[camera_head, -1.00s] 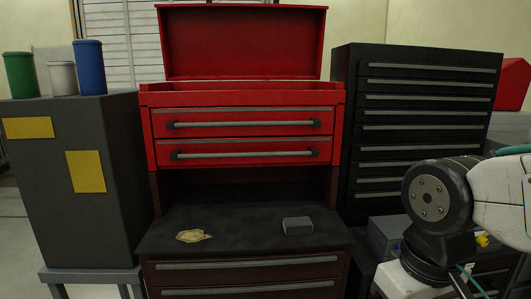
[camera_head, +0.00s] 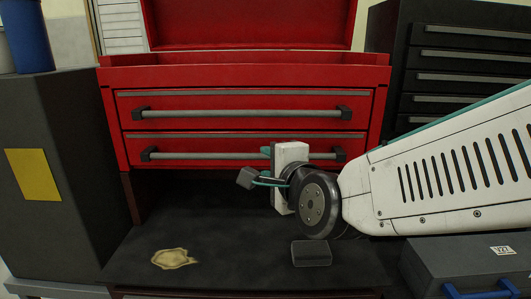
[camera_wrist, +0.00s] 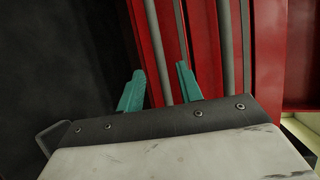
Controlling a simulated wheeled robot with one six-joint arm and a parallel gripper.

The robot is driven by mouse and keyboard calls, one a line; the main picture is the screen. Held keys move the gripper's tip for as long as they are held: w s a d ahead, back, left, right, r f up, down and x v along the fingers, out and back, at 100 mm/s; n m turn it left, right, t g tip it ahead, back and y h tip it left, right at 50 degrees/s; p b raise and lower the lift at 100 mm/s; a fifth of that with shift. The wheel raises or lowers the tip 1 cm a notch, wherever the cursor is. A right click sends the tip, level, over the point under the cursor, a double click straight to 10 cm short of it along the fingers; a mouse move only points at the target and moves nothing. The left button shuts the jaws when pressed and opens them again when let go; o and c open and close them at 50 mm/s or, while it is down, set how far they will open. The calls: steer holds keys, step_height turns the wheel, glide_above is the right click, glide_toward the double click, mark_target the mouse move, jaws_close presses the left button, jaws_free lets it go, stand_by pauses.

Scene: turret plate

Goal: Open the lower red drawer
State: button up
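The lower red drawer (camera_head: 215,145) sits shut in the red chest, under a similar upper red drawer (camera_head: 230,100). Its long grey bar handle (camera_head: 200,156) has black end mounts. My gripper (camera_head: 264,165) is in front of this handle, right of its middle, fingers pointing left toward the chest. In the wrist view the picture is turned, so the handles run upright. There my gripper (camera_wrist: 158,88) is open, and the lower handle (camera_wrist: 157,45) shows between its teal fingers. I cannot tell whether the fingertips reach around it. The upper handle (camera_wrist: 225,45) is to the right.
Below is a dark worktop (camera_head: 220,225) with a crumpled tan cloth (camera_head: 174,258) and a small dark grey box (camera_head: 311,253). A grey cabinet (camera_head: 70,120) stands left, a black drawer cabinet (camera_head: 470,65) right. A grey case (camera_head: 465,260) is at lower right.

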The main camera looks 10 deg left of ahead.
mark_target(257, 157)
steer(key=x, duration=0.7)
steer(key=shift+w+a+f, duration=0.15)
steer(key=shift+w+a, duration=0.1)
steer(key=shift+w, duration=0.05)
